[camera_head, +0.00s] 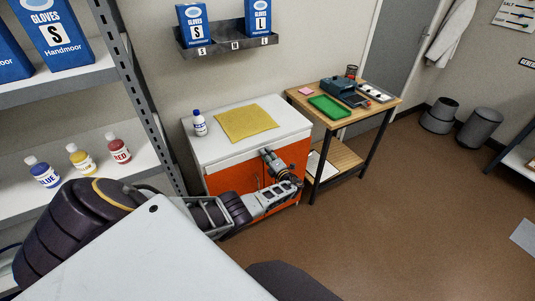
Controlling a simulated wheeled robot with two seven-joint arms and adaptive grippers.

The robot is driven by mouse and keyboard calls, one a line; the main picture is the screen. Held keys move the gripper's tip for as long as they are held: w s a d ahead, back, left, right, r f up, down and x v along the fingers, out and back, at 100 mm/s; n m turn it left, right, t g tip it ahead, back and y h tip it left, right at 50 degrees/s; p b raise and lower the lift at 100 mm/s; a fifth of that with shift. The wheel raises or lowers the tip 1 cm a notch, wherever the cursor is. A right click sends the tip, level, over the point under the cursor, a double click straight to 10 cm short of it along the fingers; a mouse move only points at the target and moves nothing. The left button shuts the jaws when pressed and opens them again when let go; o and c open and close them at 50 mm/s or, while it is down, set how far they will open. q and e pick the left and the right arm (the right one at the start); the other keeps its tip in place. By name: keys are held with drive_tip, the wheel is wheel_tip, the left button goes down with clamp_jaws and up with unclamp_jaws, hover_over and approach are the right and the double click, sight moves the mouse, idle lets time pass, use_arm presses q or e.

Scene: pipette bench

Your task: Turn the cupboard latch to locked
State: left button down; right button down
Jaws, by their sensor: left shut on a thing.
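The cupboard (232,179) has orange doors and a white top and stands against the wall in the middle of the view. My left arm reaches in from the lower left across its front. My left gripper (266,153) is at the upper part of the orange front, where the doors meet, and is shut on the latch. The latch itself is hidden by the gripper, so its angle cannot be made out. My right gripper is out of view.
A wooden side table (299,98) with a green tray (329,107) stands to the right. Shelving (150,130) is at the left.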

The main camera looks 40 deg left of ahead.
use_arm(q)
drive_tip(key=shift+m+p, duration=0.45)
drive_tip(key=shift+m, duration=0.75)
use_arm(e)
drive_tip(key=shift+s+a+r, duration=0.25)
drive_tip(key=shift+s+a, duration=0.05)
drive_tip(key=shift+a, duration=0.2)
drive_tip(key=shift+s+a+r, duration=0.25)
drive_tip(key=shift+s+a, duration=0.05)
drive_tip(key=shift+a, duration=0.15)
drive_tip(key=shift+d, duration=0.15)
use_arm(q)
drive_tip(key=c, duration=1.4)
unclamp_jaws()
drive_tip(key=o, duration=0.3)
drive_tip(key=shift+w+d, duration=0.1)
drive_tip(key=shift+o, duration=0.2)
drive_tip(key=v, duration=1.2)
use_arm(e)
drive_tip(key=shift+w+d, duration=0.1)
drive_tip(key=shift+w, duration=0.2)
